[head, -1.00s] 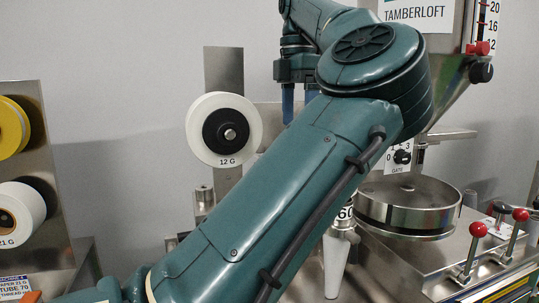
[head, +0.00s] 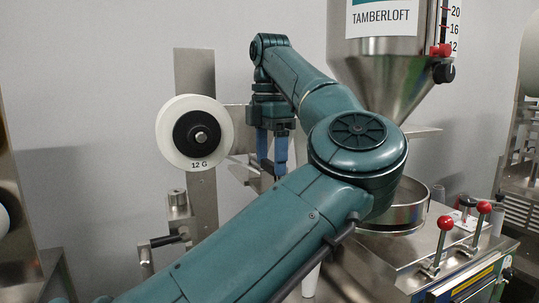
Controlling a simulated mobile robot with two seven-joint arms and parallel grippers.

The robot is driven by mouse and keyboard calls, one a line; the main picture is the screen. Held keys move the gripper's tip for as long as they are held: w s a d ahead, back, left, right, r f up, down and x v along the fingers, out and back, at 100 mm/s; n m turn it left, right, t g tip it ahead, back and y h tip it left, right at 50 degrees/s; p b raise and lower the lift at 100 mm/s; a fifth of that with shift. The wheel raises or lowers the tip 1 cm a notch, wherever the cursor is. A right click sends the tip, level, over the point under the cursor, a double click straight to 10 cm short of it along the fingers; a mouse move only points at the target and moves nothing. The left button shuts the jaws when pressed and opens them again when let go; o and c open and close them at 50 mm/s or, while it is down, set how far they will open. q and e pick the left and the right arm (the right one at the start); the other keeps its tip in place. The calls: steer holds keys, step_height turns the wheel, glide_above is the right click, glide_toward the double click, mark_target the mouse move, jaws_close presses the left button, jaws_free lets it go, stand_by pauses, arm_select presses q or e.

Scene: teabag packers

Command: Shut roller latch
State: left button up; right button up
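Below the paper roll on the steel upright stands a small metal roller assembly (head: 178,203). A lever with a black grip (head: 166,240) sticks out beside it; this looks like the roller latch, but I cannot tell its exact state. My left gripper (head: 272,172) points down with blue fingers, to the right of the roller assembly and higher in the picture, apart from it. My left forearm covers the area below and to the right of the lever. My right gripper is not in view.
A white paper roll (head: 215,126) marked 12 G hangs on the steel upright (head: 195,75). A steel hopper (head: 388,70) stands at the right, above a round drum (head: 397,217). Red-knobbed levers (head: 445,223) rise from the machine deck at the right.

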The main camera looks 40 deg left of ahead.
arm_select(q)
steer(key=c, duration=0.7)
steer(key=n, duration=0.3)
steer(key=shift+w+n, duration=0.25)
steer(key=shift+n, duration=0.05)
steer(key=n, duration=0.4)
steer(key=w+n, duration=0.1)
steer(key=n, duration=0.4)
steer(key=w+a+n, duration=0.1)
steer(key=n, duration=0.4)
steer(key=shift+a+n, duration=0.1)
steer(key=shift+n, duration=0.2)
